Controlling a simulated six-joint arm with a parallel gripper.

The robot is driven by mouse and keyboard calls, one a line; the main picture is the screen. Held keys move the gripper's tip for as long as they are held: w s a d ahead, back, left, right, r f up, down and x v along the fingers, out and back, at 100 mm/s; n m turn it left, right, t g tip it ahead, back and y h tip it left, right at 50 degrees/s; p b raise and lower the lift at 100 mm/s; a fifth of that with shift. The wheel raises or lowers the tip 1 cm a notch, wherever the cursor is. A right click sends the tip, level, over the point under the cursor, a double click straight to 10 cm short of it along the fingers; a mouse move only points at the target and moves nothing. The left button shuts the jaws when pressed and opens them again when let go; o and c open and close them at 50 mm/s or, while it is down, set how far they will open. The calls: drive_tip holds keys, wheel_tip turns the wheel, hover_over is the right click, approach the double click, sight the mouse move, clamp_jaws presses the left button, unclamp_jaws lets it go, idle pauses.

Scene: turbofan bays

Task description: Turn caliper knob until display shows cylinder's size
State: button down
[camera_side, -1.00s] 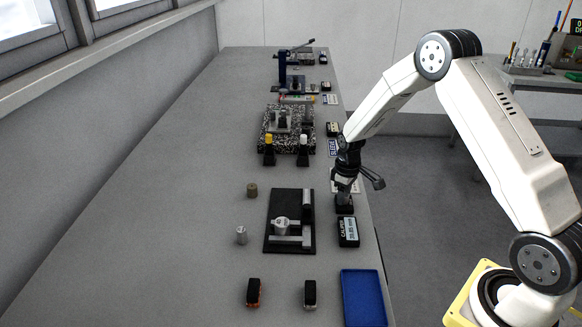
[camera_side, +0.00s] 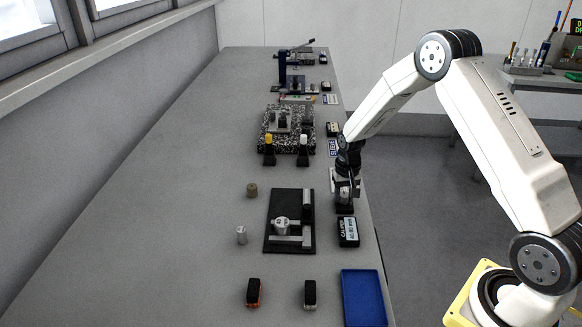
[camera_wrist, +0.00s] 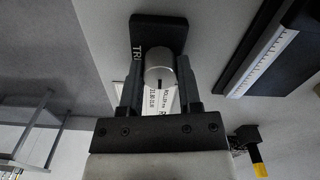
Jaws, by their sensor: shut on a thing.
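My gripper (camera_side: 345,203) points down at the right edge of the bench. In the wrist view my gripper (camera_wrist: 159,82) is shut on a round grey knob (camera_wrist: 160,62) with a black mark on its face. The knob sits on a dark block (camera_wrist: 150,24) with partly hidden white lettering. A caliper with pale jaws lies on a black plate (camera_side: 277,244). A light grey cylinder (camera_side: 281,229) stands at its jaws. The caliper display (camera_side: 348,232) is beside the plate, in front of my gripper; its small digits are hard to read, perhaps 40.85 mm.
A grey cylinder (camera_side: 241,235) and a brown cylinder (camera_side: 252,190) stand left of the plate. Two small dark blocks, one orange-sided (camera_side: 254,292), and a blue tray (camera_side: 363,298) lie in front. A speckled granite plate (camera_side: 265,145) stands farther back. The left bench is clear.

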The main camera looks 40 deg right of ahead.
sight(343, 197)
drive_tip(key=shift+w, duration=0.1)
idle(0.4)
drive_tip(key=shift+c, duration=1.4)
unclamp_jaws()
drive_tip(key=shift+r, duration=0.1)
drive_tip(key=shift+r, duration=3.85)
drive_tip(key=shift+s+a+r, duration=0.3)
drive_tip(key=shift+a, duration=0.15)
drive_tip(key=s+a+r+n+t, duration=0.2)
drive_tip(key=s+a+r+n, duration=0.2)
drive_tip(key=s+a, duration=0.9)
drive_tip(key=s+n, duration=0.2)
drive_tip(key=s, duration=0.2)
drive_tip(key=shift+a+r+n+t, duration=0.2)
drive_tip(key=shift+n+t, duration=0.1)
drive_tip(key=shift+n, duration=0.1)
